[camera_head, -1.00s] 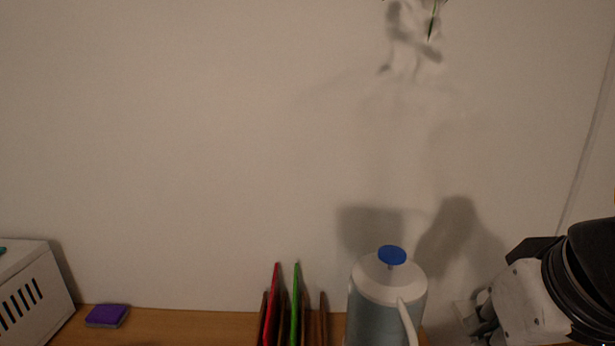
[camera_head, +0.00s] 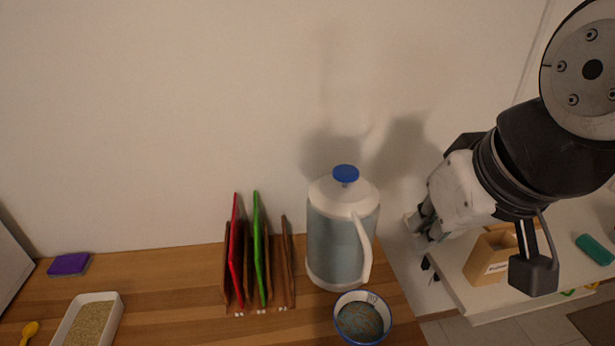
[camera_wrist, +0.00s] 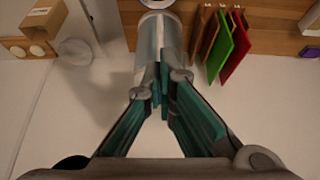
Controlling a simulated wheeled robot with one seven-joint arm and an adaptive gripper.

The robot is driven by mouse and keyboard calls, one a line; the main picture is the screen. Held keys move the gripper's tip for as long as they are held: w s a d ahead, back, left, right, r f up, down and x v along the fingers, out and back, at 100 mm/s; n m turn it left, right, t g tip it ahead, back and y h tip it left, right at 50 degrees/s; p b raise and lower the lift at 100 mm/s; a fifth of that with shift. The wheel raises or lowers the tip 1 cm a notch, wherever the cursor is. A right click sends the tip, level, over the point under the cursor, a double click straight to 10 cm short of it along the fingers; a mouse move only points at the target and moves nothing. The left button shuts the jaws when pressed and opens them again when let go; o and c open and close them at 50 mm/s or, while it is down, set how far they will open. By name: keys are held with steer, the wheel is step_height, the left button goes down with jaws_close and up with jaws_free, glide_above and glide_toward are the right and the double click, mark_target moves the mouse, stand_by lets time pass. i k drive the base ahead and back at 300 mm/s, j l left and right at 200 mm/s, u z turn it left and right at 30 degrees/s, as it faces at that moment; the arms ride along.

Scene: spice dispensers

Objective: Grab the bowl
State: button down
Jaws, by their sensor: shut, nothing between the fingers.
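The bowl (camera_head: 350,299) is white with a blue rim and a dark, bluish-brown inside. It stands on the wooden counter near its right end, in front of the water jug, at the bottom of the head view. My gripper (camera_head: 424,230) is raised to the right of the jug and apart from the bowl. In the wrist view my gripper (camera_wrist: 161,92) has its two teal-padded fingers together, with nothing held between them.
The jug (camera_head: 337,240), with a blue knob and white handle, stands close behind the bowl. Cutting boards (camera_head: 257,250) stand upright left of it. A white tray (camera_head: 62,328) of grain, a yellow spoon (camera_head: 29,331) and a purple sponge (camera_head: 69,264) are farther left. A wooden box (camera_head: 484,262) is right.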

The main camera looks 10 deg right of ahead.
mark_target(360, 317)
steer(key=k+z, duration=0.35)
steer(key=k+l+z, duration=0.15)
steer(key=z, duration=0.2)
steer(key=k+l+z, duration=0.2)
steer(key=z, duration=0.15)
